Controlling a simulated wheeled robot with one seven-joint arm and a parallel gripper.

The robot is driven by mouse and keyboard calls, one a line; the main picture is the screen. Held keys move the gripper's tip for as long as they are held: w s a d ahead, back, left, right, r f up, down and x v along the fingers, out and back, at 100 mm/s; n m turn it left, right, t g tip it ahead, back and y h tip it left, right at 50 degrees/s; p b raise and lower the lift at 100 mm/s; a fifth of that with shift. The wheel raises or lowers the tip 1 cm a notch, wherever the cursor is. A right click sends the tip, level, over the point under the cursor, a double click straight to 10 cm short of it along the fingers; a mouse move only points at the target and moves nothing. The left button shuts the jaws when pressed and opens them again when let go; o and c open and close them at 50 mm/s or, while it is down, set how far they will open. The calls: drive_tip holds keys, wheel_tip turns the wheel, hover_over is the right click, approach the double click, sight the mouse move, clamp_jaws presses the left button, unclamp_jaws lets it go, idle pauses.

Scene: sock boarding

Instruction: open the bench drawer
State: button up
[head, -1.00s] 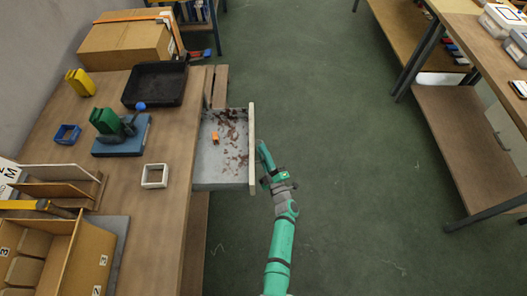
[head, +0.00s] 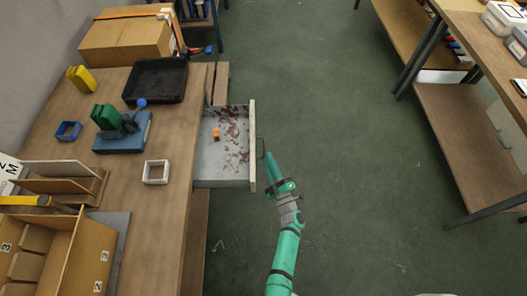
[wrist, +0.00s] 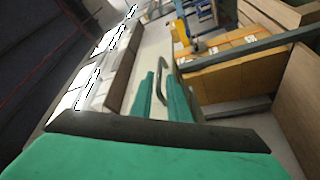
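The bench drawer (head: 205,178) is pulled well out from the right side of the workbench. Its grey tray shows, with brown stains and a small orange piece (head: 216,134) inside. The drawer's pale front panel (head: 252,135) faces right and carries a thin dark handle (head: 262,148). My gripper (head: 272,168) is just right of and below the handle in the head view. In the wrist view its two teal fingers (wrist: 161,97) stand apart, and the curved handle (wrist: 159,84) shows in line with the gap between them. I cannot see any contact with the handle.
The workbench (head: 150,205) on the left holds a black tray (head: 155,80), a blue block with a green object (head: 122,135), a white square frame (head: 156,172) and cardboard boxes. Green floor (head: 340,130) right of the drawer is clear up to another bench (head: 470,140).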

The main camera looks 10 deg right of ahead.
drive_tip(key=v, duration=0.5)
drive_tip(key=shift+s, duration=0.1)
idle(0.4)
drive_tip(key=s+a+r+m+g+h, duration=0.1)
drive_tip(key=s+a+r+m+h, duration=0.2)
drive_tip(key=s, duration=0.6)
drive_tip(key=s+a+r+m, duration=0.25)
drive_tip(key=s+a, duration=0.25)
drive_tip(key=s, duration=0.3)
drive_tip(key=s+a+r+m+g, duration=0.2)
drive_tip(key=s+a+r+m, duration=0.1)
drive_tip(key=s+r, duration=0.4)
drive_tip(key=s+a+r+m+g, duration=0.2)
drive_tip(key=s+a+r+m, duration=0.1)
drive_tip(key=s+r+m, duration=0.2)
drive_tip(key=shift+s+a+r, duration=0.2)
drive_tip(key=shift+s+r, duration=1)
drive_tip(key=shift+s, duration=0.6)
